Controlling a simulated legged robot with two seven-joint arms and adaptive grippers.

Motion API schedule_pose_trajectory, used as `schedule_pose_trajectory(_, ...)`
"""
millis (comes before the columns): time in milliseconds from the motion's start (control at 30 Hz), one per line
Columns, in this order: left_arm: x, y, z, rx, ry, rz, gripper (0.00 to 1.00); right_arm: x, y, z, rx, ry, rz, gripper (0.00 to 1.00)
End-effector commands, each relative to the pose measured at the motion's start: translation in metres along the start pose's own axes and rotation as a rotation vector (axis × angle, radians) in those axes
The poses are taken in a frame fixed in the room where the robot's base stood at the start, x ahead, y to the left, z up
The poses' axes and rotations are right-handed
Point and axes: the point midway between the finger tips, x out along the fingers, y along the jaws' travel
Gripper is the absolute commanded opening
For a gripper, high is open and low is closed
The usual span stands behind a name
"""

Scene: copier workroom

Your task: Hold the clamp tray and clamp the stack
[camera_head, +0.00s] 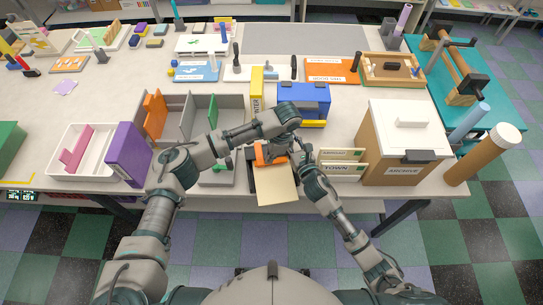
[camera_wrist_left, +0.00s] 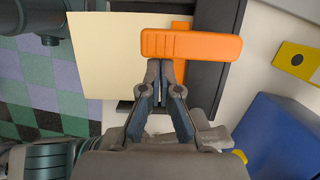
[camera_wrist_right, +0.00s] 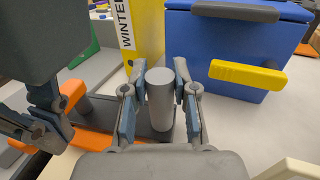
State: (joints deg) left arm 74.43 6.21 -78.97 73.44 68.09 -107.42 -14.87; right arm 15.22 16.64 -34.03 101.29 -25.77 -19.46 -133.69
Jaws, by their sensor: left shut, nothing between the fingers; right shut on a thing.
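The clamp tray is a dark grey tray (camera_wrist_left: 212,62) at the table's front edge. A cream paper stack (camera_head: 277,186) lies on it and sticks out past the table edge; it also shows in the left wrist view (camera_wrist_left: 110,55). An orange clamp bar (camera_wrist_left: 190,42) lies across the stack's edge. My left gripper (camera_wrist_left: 160,72) is shut and empty, its fingertips right at the bar's edge; I cannot tell whether they touch. My right gripper (camera_wrist_right: 160,85) is shut on the tray's upright grey post (camera_wrist_right: 160,105). In the head view my arms partly hide the tray.
A blue box (camera_head: 303,98) with a yellow handle and a yellow WINTER binder (camera_head: 256,90) stand just behind. An ARCHIVE box (camera_head: 402,150) and upright TOWN folders (camera_head: 340,168) stand to the right. A grey divided tray (camera_head: 200,105) stands to the left.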

Motion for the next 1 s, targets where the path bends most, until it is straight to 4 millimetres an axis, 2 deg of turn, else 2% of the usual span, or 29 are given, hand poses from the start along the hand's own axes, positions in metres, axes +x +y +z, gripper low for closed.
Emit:
schedule_pose_trajectory(667,0.003,0.004,0.008,0.134,0.0,-0.032,0.0,0.0,0.0,-0.002,0.001,0.004,-0.001,0.0)
schedule_pose_trajectory(1000,0.007,0.007,0.026,0.497,0.0,-0.124,0.0,0.0,0.0,-0.002,0.001,0.004,-0.001,0.0)
